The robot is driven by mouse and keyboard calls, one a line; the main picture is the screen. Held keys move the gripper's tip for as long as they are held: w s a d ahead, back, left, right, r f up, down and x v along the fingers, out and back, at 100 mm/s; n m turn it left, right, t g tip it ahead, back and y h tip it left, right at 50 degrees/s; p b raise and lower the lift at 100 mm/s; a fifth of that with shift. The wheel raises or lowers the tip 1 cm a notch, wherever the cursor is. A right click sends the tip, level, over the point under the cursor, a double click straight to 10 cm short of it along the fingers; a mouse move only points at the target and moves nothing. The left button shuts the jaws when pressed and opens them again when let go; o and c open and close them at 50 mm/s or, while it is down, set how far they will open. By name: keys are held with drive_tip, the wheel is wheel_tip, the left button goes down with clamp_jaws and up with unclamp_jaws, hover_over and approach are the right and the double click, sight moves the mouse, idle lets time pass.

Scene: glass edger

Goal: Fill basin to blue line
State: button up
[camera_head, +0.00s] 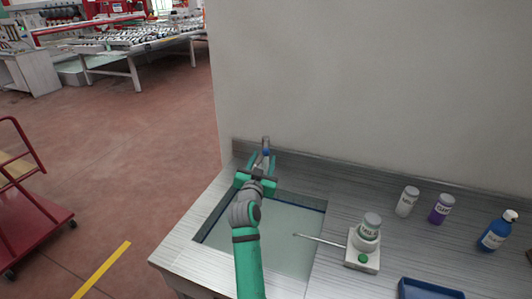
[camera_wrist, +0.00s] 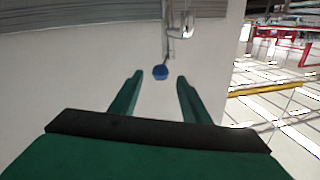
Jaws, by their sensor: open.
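The basin (camera_head: 290,258) is sunk in the grey counter, partly hidden by my arm. Its inside is pale grey-green, and a dark blue band (camera_head: 308,203) shows along its upper walls. I cannot tell the water level. The metal tap (camera_head: 266,141) stands at the basin's back edge and carries a blue knob. In the wrist view, the tap (camera_wrist: 178,32) is at the top and the blue knob (camera_wrist: 161,73) lies ahead between my fingertips. My gripper (camera_head: 261,161) is open and empty at the tap; its fingers also show in the wrist view (camera_wrist: 160,77). I see no contact.
A white device (camera_head: 361,260) with a jar on it and a thin rod reaching over the basin stands right of it. A white bottle (camera_head: 407,201), purple bottle (camera_head: 441,208), blue spray bottle (camera_head: 496,232) and blue tray (camera_head: 428,290) are farther right. A wall backs the counter.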

sight(265, 154)
drive_tip(key=shift+x, duration=2.85)
